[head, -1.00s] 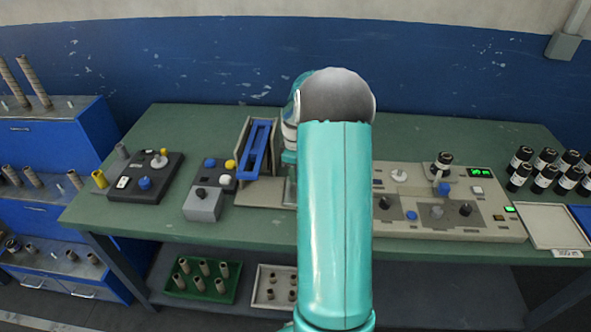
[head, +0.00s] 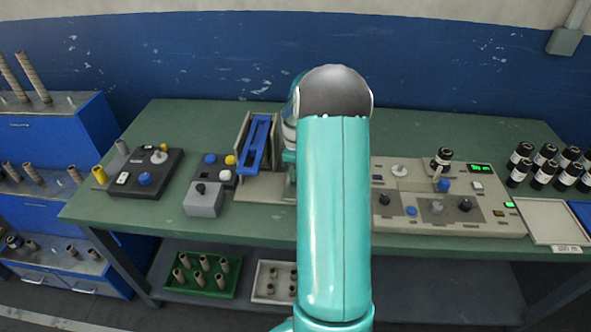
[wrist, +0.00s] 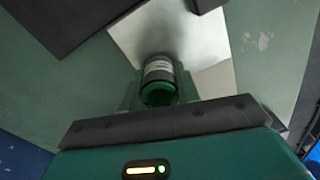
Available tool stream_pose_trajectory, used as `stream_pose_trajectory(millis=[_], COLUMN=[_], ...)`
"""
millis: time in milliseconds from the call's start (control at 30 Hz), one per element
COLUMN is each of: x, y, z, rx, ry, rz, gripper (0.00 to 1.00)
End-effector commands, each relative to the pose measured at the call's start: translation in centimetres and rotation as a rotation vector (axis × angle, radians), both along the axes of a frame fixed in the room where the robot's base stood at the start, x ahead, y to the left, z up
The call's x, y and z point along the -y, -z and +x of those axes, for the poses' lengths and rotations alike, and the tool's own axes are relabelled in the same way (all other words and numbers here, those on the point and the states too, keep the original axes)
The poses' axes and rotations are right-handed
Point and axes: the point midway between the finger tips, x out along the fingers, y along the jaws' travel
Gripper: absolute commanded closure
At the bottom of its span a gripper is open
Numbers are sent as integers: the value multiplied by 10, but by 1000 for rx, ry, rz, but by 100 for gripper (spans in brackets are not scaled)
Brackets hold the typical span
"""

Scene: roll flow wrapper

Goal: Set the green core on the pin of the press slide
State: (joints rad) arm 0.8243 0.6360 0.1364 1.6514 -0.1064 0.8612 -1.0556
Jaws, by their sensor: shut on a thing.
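In the wrist view the green core (wrist: 158,92), a small cylinder with a pale label band and a bright green end, sits between the fingers of my gripper (wrist: 158,84). The gripper is shut on it. Behind the core is a shiny metal plate (wrist: 165,35); I cannot tell whether they touch. In the head view my own arm hides the core and most of the gripper. I cannot make out the pin of the press slide in either view.
A stand with a sloping blue chute (head: 257,145) is just left of my arm on the green table (head: 200,118). Control boxes (head: 148,172) stand farther left. A beige panel (head: 480,228) with knobs lies right of my arm, with dark labelled rolls (head: 545,158) beyond.

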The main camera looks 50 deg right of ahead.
Motion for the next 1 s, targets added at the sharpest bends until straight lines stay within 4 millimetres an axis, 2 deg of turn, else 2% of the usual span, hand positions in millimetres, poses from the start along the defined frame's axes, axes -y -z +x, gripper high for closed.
stream_pose_trajectory(millis=[367, 400, 500, 733, 833, 1000], x=[0, 0, 0, 0, 0, 0], y=[2, 2, 2, 2, 2, 2], z=[0, 0, 0, 0, 0, 0], rx=[0, 0, 0, 0, 0, 0], ry=[0, 0, 0, 0, 0, 0], rz=[0, 0, 0, 0, 0, 0], gripper=[90, 64, 45, 41, 21, 21])
